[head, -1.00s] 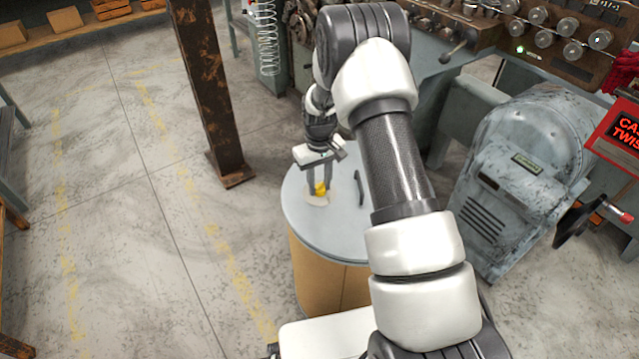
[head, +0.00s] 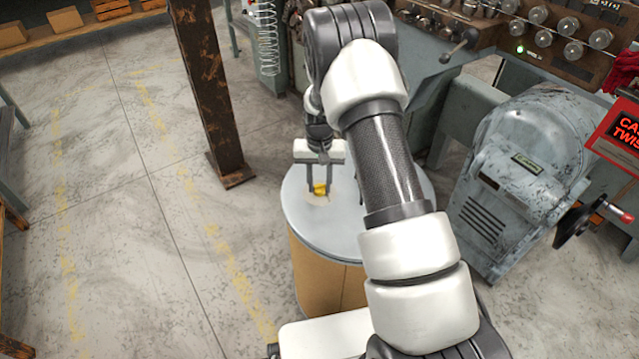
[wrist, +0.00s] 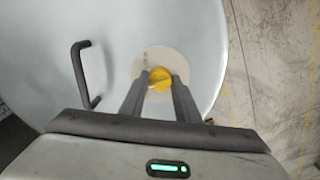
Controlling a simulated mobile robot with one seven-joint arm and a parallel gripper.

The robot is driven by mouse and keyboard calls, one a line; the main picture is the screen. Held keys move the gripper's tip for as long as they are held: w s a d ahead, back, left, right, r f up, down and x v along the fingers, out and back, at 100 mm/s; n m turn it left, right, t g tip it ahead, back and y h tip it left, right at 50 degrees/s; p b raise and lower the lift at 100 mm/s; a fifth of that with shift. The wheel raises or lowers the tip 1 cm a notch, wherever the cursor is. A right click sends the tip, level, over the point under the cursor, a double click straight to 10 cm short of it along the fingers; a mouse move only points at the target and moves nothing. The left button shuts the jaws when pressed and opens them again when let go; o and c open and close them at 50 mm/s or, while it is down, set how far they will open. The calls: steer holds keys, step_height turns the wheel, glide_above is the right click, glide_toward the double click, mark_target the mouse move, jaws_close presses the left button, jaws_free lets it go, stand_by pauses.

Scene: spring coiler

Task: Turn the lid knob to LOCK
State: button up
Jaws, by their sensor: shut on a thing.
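The yellow lid knob (head: 320,188) sits on a pale round plate (wrist: 178,62) on the grey-blue lid (head: 345,235) of a tan drum (head: 325,275). My gripper (head: 319,190) points down from above, its two fingers on either side of the knob and shut on it. In the wrist view the knob (wrist: 160,78) shows between the fingertips (wrist: 160,84). A dark lid handle (wrist: 84,75) stands to the left of the knob in the wrist view.
A rusty post (head: 210,95) stands left of the drum. A grey motor housing (head: 520,175) with a dark handwheel (head: 575,222) is at the right. A coiled spring (head: 267,40) hangs behind. The floor at left is open.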

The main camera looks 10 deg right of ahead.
mark_target(320, 186)
steer(key=m, duration=0.6)
steer(key=shift+r+m+p, duration=0.1)
steer(key=shift+m+p, duration=0.2)
steer(key=m+p, duration=0.1)
steer(key=m, duration=0.4)
steer(key=shift+m, duration=0.4)
steer(key=o, duration=1)
steer(key=shift+o, duration=0.2)
step_height(320, 186, up, 17)
steer(key=p, duration=0.2)
steer(key=shift+r+p, duration=0.15)
steer(key=shift+p, duration=0.25)
steer(key=shift+s, duration=0.1)
